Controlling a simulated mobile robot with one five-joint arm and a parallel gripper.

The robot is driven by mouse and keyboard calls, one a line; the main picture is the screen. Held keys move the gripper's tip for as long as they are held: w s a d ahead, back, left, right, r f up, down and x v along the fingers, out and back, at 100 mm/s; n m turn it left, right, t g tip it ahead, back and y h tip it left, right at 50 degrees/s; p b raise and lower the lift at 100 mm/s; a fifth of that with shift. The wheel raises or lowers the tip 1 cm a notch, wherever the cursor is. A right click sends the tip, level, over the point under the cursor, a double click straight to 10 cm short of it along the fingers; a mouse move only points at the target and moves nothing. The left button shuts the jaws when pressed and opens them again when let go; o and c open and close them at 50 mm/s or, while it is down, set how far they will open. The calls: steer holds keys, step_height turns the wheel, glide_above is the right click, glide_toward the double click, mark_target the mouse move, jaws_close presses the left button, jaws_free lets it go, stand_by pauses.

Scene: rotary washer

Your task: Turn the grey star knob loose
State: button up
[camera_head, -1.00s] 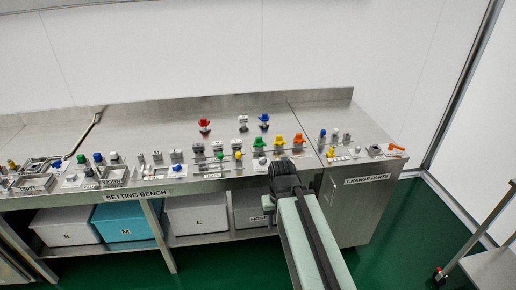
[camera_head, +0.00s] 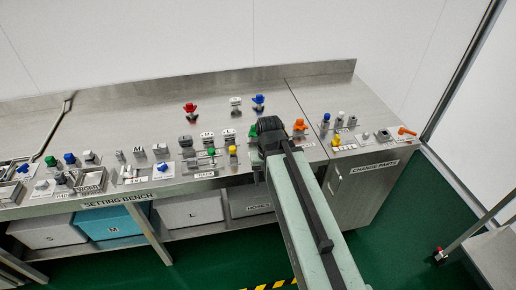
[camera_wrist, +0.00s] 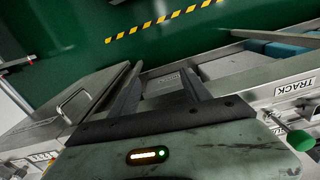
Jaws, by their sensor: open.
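A light grey knob (camera_head: 235,102) stands at the back of the setting bench (camera_head: 160,102), between a red star knob (camera_head: 190,108) and a blue knob (camera_head: 258,101). Its exact shape is too small to tell. My gripper is over the bench's front edge, in front of and right of the grey knob and apart from it. In the head view my arm hides the fingers. In the wrist view my gripper (camera_wrist: 160,70) is open and empty, its fingers pointing toward the cabinet front and floor. The grey knob is not in the wrist view.
Several small fixtures and knobs line the bench front, including a yellow one (camera_head: 232,151) and an orange one (camera_head: 300,126). Bins (camera_head: 192,211) sit below. A green knob (camera_wrist: 300,140) is close by my gripper's right.

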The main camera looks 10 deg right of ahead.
steer(key=w+r+m+p, duration=0.2)
steer(key=w+r+m, duration=0.1)
steer(key=w, duration=0.1)
steer(key=w+r+m+p, duration=0.3)
steer(key=w, duration=0.1)
steer(key=w+r+m+p, duration=0.3)
steer(key=w, duration=0.1)
steer(key=shift+w+r+m, duration=0.15)
steer(key=shift+r+m, duration=0.15)
steer(key=shift+r, duration=0.1)
steer(key=shift+w+r+m, duration=0.1)
steer(key=shift+w+m, duration=0.2)
steer(key=shift+m, duration=0.2)
steer(key=shift+f+b, duration=0.4)
steer(key=shift+f, duration=0.2)
step_height(320, 180, down, 7)
steer(key=b, duration=0.7)
steer(key=shift+f, duration=0.1)
jaws_close()
